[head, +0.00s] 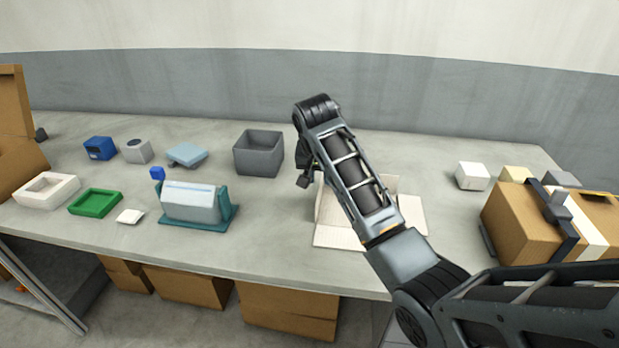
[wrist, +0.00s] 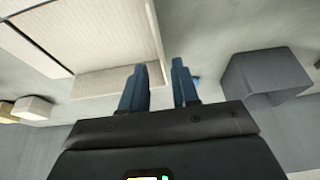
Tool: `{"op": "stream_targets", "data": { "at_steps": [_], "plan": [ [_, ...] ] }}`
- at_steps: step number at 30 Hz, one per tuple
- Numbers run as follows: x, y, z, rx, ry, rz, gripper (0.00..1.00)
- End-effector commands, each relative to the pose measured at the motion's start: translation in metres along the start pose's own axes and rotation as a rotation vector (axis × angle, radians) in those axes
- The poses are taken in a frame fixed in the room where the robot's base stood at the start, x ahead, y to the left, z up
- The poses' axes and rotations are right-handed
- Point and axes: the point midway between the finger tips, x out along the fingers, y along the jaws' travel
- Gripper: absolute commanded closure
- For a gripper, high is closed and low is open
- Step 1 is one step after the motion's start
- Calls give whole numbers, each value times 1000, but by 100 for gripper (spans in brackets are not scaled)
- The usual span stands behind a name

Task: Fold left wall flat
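A pale, open cardboard box (head: 337,222) lies on the table, partly hidden behind my arm in the head view. A flat flap (head: 414,214) extends on its right. In the wrist view its pale panels (wrist: 85,35) fill the upper left, and a thin edge, seemingly the left wall (wrist: 154,32), stands on the side toward the grey bin. My gripper (head: 306,181) is at the box's left far side. Its two fingers are apart in the wrist view (wrist: 160,88), by the end of that edge. I cannot tell whether the edge is between or below them.
A grey open bin (head: 258,153) stands left of the box, close to my gripper. Further left are a teal holder (head: 198,206), a green tray (head: 96,202) and small blocks. A white cube (head: 472,176) and a large cardboard box (head: 522,222) are at right. Bare table lies before the bin.

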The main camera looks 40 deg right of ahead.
Motion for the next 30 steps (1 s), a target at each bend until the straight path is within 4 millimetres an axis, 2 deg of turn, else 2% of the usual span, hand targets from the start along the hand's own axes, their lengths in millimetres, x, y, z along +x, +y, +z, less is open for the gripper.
{"op": "stream_targets", "data": {
  "at_steps": [5, 12, 18, 29, 30],
  "plan": [
    [14, 1, 0, 0, -3, 2, 70],
    [51, 1, 0, 0, -4, 2, 70],
    [72, 0, 0, 0, -1, 1, 70],
    [78, 0, 0, 0, 0, 0, 70],
    [78, 0, 0, 0, 0, 0, 73]
  ]
}}
